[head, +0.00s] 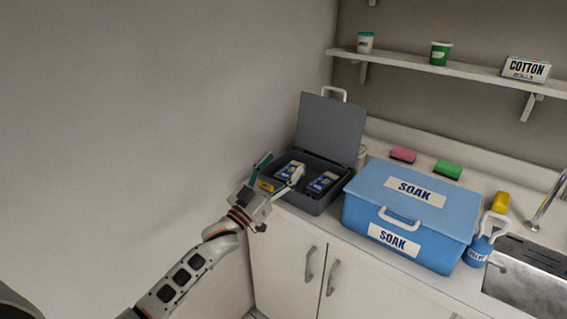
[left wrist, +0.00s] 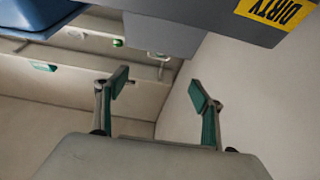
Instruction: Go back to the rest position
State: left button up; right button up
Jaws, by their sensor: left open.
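My left gripper (head: 281,170) is open and empty. In the head view it is in front of the open grey case (head: 318,201), overlapping its left front part; I cannot tell the exact gap. In the left wrist view its two fingers (left wrist: 165,90) are spread with nothing between them. The case shows there as a dark shape (left wrist: 225,22) with a yellow DIRTY label (left wrist: 276,12). The case's lid stands up, and blue and white packs (head: 323,182) lie inside. My right gripper is not in view.
A blue SOAK box (head: 408,205) stands right of the case on the counter. A blue bottle (head: 478,250), a sink (head: 525,285) and pink (head: 403,155) and green (head: 448,169) sponges are nearby. A shelf (head: 450,70) hangs above. The left wall (head: 150,110) is bare.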

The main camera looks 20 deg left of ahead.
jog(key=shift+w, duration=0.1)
pick_arm(q)
jog(key=shift+s, duration=0.15)
jog(key=s+d+f+g+y, duration=0.2)
jog(key=s+f+g, duration=0.1)
jog(key=s+f, duration=0.95)
jog(key=s+d+f+g+y, duration=0.2)
jog(key=s+f+g, duration=0.2)
jog(key=s+f, duration=0.85)
jog(key=s+f+g, duration=0.3)
jog(key=s+f, duration=0.6)
jog(key=s, duration=0.1)
jog(key=shift+f+y, duration=0.4)
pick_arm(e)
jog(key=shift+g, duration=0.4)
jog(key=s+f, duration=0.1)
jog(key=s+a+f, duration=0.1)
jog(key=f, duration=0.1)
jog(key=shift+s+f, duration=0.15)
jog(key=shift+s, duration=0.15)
pick_arm(q)
jog(key=shift+s+d, duration=0.1)
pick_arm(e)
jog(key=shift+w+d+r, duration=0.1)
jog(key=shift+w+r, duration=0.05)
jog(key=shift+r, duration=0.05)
pick_arm(q)
jog(key=shift+s, duration=0.1)
